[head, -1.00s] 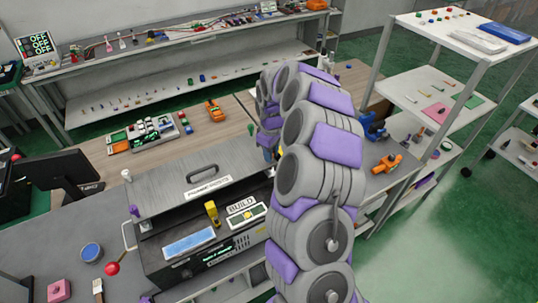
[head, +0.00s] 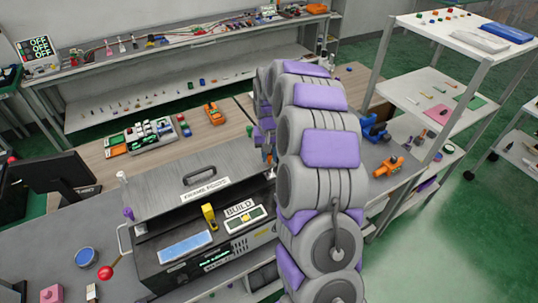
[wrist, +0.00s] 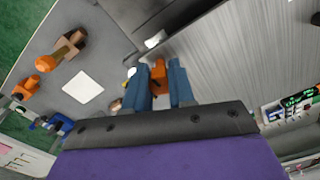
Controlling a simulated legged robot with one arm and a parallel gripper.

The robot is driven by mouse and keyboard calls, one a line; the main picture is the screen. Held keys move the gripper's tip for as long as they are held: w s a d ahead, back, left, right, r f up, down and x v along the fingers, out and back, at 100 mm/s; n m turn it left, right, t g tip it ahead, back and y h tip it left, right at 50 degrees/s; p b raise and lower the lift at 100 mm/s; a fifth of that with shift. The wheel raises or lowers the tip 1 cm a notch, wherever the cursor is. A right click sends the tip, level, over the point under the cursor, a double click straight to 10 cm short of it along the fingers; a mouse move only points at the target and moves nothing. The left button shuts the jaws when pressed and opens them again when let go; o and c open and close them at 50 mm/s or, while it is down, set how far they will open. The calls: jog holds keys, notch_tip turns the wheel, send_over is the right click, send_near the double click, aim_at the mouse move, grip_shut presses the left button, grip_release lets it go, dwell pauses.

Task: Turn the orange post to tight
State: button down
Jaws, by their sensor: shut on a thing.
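In the wrist view, my gripper (wrist: 165,85) has two blue fingers, closed on the orange post (wrist: 158,72). Only the post's upper part shows between the fingers; its lower part and any tight marking are hidden. The post stands beside the edge of a large grey metal panel. In the head view my own grey and purple arm covers most of the spot where my gripper is, so the grip cannot be made out there.
In the wrist view, an orange-tipped fixture (wrist: 62,52) and a white square (wrist: 83,87) lie to the left. In the head view, a machine with a handled grey lid (head: 205,185) stands left of my arm. Blue (head: 375,128) and orange (head: 388,166) fixtures are to its right.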

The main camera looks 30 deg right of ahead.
jog(key=shift+s+f+m, duration=0.2)
jog(key=shift+m, duration=0.4)
jog(key=shift+a, duration=0.1)
jog(key=c, duration=1.1)
grip_release()
jog(key=shift+r, duration=0.1)
jog(key=shift+o, duration=0.8)
jog(key=shift+w, duration=0.1)
jog(key=shift+r, duration=0.1)
notch_tip(320, 180, up, 17)
jog(key=shift+w, duration=0.1)
